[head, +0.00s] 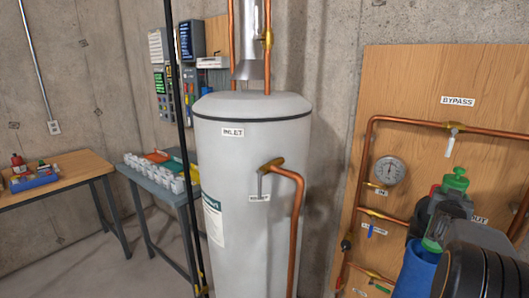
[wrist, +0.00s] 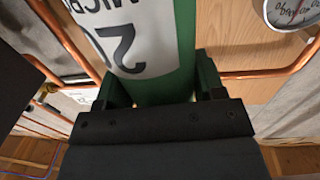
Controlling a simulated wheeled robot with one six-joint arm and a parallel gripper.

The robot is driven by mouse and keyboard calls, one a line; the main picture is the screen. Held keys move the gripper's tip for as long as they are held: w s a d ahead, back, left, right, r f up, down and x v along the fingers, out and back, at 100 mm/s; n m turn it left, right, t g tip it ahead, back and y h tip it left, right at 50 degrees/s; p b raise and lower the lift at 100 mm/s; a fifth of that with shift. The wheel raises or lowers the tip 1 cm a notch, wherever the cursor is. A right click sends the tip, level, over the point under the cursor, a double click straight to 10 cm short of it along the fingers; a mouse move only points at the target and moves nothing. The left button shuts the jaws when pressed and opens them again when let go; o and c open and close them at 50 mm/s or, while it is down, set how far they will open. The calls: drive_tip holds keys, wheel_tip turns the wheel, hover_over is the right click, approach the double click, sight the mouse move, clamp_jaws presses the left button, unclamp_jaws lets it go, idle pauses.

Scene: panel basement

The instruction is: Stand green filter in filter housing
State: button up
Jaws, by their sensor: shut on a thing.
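The green filter (wrist: 185,50) is a cylinder with a white label showing upside-down print, "20 MICRO", in the wrist view. My gripper (wrist: 160,92) is shut on it, with a finger on either side. In the head view my gripper and arm are at the lower right, overlapping each other. A green knobbed end (head: 455,179) shows there, above the dark gripper parts; I cannot tell for sure that it belongs to the held filter. A blue cylinder (head: 415,271) stands below it, partly hidden by my arm. I cannot tell whether it is the filter housing.
A wooden panel (head: 420,85) carries copper pipes, valves and a gauge (head: 390,170). A large white tank (head: 240,190) stands left of it. A grey bench (head: 152,182) with several small parts and a wooden table (head: 62,178) are farther left. Open floor lies between them.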

drive_tip(key=shift+s+d+f, duration=0.2)
drive_tip(key=shift+f, duration=0.25)
drive_tip(key=shift+s+a+f+b, duration=0.15)
drive_tip(key=shift+f+b, duration=0.4)
drive_tip(key=shift+f, duration=0.65)
drive_tip(key=shift+s+d+f+b, duration=0.1)
drive_tip(key=shift+s+f+b, duration=0.15)
drive_tip(key=shift+f+b, duration=0.65)
clamp_jaws()
drive_tip(key=shift+f+p, duration=0.35)
drive_tip(key=o, duration=1)
unclamp_jaws()
drive_tip(key=shift+o, duration=1)
drive_tip(key=shift+w+d+f, duration=0.25)
drive_tip(key=shift+w+d, duration=0.1)
drive_tip(key=shift+d, duration=0.05)
drive_tip(key=shift+o, duration=1.4)
drive_tip(key=shift+s+a+r, duration=0.1)
drive_tip(key=shift+a+r, duration=0.15)
drive_tip(key=shift+r, duration=0.15)
